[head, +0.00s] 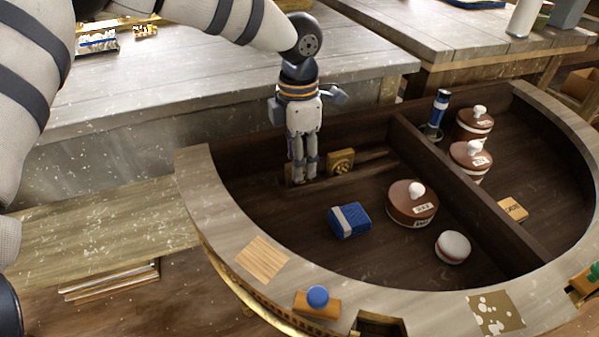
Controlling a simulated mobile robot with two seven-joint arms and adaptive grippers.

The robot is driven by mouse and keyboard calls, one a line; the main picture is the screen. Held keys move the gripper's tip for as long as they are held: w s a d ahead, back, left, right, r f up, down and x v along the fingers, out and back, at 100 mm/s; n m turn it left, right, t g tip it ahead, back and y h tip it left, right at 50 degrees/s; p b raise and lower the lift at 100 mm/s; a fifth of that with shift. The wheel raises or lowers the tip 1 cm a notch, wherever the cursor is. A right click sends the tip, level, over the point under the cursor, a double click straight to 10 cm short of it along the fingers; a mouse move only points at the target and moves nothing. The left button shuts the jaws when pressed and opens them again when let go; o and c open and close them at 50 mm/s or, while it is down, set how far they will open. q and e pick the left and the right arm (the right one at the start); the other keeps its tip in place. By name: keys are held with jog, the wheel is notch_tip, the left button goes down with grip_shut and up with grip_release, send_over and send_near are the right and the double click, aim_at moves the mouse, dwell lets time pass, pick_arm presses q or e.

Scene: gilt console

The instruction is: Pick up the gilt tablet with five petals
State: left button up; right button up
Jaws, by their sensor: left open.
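My left gripper (304,178) points straight down into the left compartment of the half-round console (190,165). Its fingers look close together, but it is open. A small gilt tablet (341,162) with a round raised motif stands just right of the fingers, near the back wall. The petals on either piece are too small to count. I cannot tell whether the fingers touch either piece. My right gripper is not in view.
A dark divider (470,190) splits the console. The left compartment holds a blue box (349,220), a brown lidded pot (412,204) and a white-topped round box (453,247). Beyond the divider are two brown pots, a blue cylinder (437,112) and a tan block (512,210).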

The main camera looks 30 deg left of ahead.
aim_at(289, 183)
pick_arm(q)
notch_tip(289, 183, down, 3)
jog(key=shift+f, duration=0.1)
jog(key=shift+w, duration=0.1)
grip_shut()
